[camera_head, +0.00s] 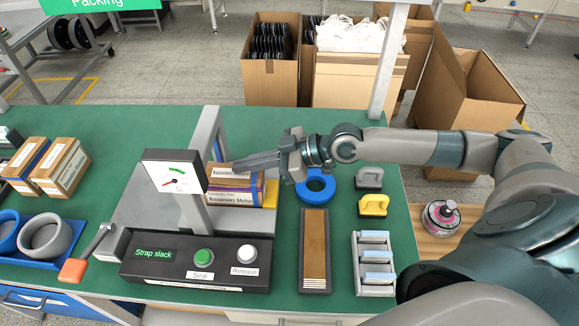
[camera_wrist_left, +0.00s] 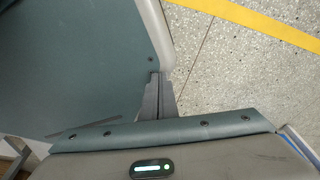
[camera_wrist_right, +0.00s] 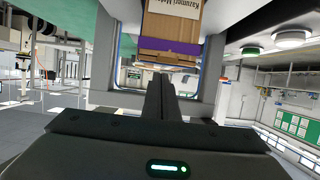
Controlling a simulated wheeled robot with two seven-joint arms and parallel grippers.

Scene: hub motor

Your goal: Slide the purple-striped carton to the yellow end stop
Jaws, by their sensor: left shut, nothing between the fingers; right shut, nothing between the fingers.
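The purple-striped carton (camera_head: 232,197) is brown with white labels and sits on the grey strapping machine bed, partly hidden behind the gauge. My right gripper (camera_head: 238,164) reaches in from the right, its shut fingers at the carton's upper far side; I cannot tell whether they touch it. In the right wrist view the carton (camera_wrist_right: 170,30) shows above the shut, empty fingers. A narrow yellow piece (camera_head: 271,194) shows at the carton's right side; I cannot tell surely whether it is the end stop. My left gripper (camera_wrist_left: 158,97) is shut and empty, over the bench edge and floor.
The gauge (camera_head: 174,171) and grey post stand in front of the carton. The black control box (camera_head: 195,262) is nearer. Other cartons (camera_head: 60,166) stand left.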

